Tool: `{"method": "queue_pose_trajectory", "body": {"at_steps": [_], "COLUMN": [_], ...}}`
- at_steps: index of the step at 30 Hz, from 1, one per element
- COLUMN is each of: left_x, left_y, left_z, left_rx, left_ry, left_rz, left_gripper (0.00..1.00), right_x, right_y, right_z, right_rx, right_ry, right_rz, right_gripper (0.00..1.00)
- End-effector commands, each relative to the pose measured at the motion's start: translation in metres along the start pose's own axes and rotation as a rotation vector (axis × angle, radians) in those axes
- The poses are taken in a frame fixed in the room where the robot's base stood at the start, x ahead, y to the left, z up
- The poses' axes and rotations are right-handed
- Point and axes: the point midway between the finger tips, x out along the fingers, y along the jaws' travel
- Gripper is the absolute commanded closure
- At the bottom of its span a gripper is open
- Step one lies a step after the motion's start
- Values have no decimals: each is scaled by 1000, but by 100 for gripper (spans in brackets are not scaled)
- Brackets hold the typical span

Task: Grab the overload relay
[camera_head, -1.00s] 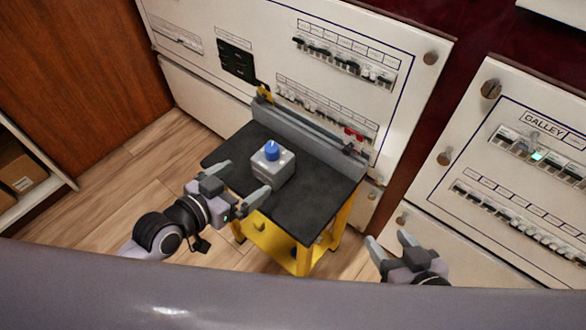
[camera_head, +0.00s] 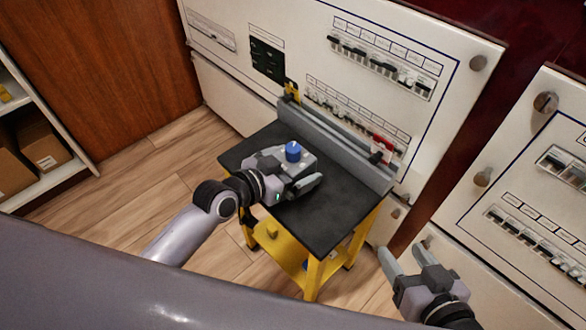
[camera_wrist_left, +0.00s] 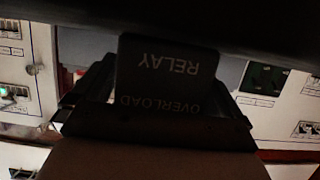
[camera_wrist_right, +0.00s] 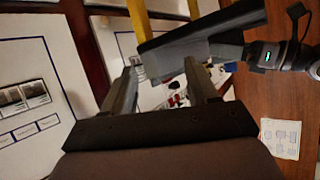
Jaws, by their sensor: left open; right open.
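The overload relay (camera_head: 293,152) is a grey box with a blue knob on top, standing on the black top of a small yellow cart. My left gripper (camera_head: 291,174) is open at the relay, with its fingers around the body on either side; contact cannot be told. In the left wrist view the relay (camera_wrist_left: 165,75) is a dark face with upside-down "OVERLOAD RELAY" lettering, close up between the fingers. The gripper hides most of the relay's near side in the head view. My right gripper (camera_head: 406,260) is open and empty, right of the cart, and shows in its wrist view (camera_wrist_right: 160,75).
The cart's black top (camera_head: 335,215) is clear to the right of the relay. A grey raised ledge (camera_head: 335,140) runs along its back, before a white breaker panel (camera_head: 225,65). Another panel (camera_head: 520,180) stands at right. A shelf with cardboard boxes (camera_head: 40,145) is at far left.

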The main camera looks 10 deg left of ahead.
Motion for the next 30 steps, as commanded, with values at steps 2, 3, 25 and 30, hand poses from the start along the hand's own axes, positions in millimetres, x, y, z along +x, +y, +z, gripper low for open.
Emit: {"method": "queue_pose_trajectory", "body": {"at_steps": [2, 3, 25, 30], "left_x": [0, 0, -7, -18], "left_y": [0, 0, 0, 0], "left_z": [0, 0, -21, -51], "left_rx": [0, 0, 2, 3], "left_ry": [0, 0, 8, 8], "left_rz": [0, 0, -1, -1], "left_gripper": [0, 0, 68, 68], "right_x": [0, 0, -5, -15], "right_y": [0, 0, 3, 10], "right_z": [-1, -1, -10, 0], "right_rx": [1, 1, -26, -51], "right_ry": [0, 0, 3, -42], "right_rz": [0, 0, 18, 52], "right_gripper": [42, 42, 42, 42]}}
